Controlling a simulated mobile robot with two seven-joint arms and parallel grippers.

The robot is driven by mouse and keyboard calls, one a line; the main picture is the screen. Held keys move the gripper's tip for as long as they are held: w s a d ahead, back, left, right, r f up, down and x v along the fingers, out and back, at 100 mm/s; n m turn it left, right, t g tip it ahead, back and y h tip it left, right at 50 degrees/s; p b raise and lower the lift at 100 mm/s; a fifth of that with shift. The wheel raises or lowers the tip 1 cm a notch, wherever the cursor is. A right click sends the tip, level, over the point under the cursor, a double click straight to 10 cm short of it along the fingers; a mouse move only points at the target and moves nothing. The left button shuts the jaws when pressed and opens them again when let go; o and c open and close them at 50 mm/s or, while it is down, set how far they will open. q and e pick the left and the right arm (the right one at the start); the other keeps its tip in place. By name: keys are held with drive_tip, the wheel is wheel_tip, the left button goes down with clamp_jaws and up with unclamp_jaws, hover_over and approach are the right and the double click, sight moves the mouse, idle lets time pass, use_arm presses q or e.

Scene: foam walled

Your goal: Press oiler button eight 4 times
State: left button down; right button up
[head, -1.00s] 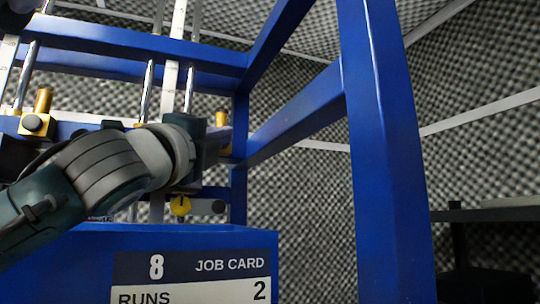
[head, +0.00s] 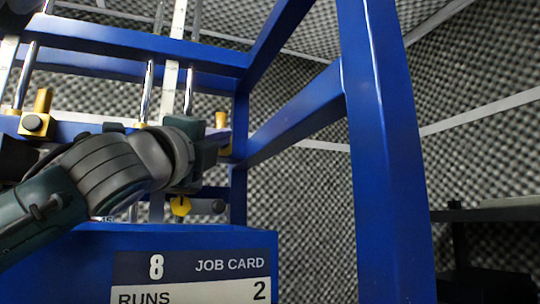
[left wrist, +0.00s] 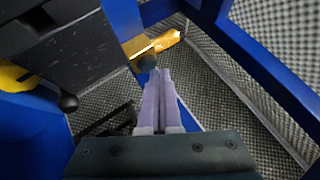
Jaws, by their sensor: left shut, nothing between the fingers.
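My left gripper (head: 218,142) reaches in from the left, in front of the blue frame. It is shut, and its pale purple fingers show in the left wrist view (left wrist: 160,75). A brass oiler (left wrist: 158,44) is just beyond the fingertips there, with a dark round button (left wrist: 147,63) at or very near the tips; I cannot tell if they touch. In the head view this brass oiler (head: 221,119) is partly hidden behind my gripper. No number is readable on either oiler. My right gripper is not in view.
A job card (head: 190,275) on the blue cabinet (head: 60,260) reads 8 and RUNS 2. A yellow knob (head: 181,206) hangs below my gripper. A thick blue post (head: 385,150) stands right of centre, with a dark shelf (head: 490,214) beyond.

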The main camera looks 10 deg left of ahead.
use_arm(q)
drive_tip(key=shift+w+a, duration=0.15)
drive_tip(key=shift+w, duration=0.1)
idle(0.5)
drive_tip(key=shift+w+a+f, duration=0.15)
drive_tip(key=shift+w+a, duration=0.15)
drive_tip(key=shift+a, duration=0.2)
idle(0.6)
drive_tip(key=shift+s, duration=0.1)
drive_tip(key=shift+s+d, duration=0.3)
drive_tip(key=shift+s+d+p, duration=0.25)
drive_tip(key=shift+s+d, duration=0.6)
drive_tip(key=shift+s, duration=0.3)
drive_tip(key=shift+s+d+p, duration=0.25)
drive_tip(key=shift+s+d, duration=0.55)
drive_tip(key=shift+s, duration=0.35)
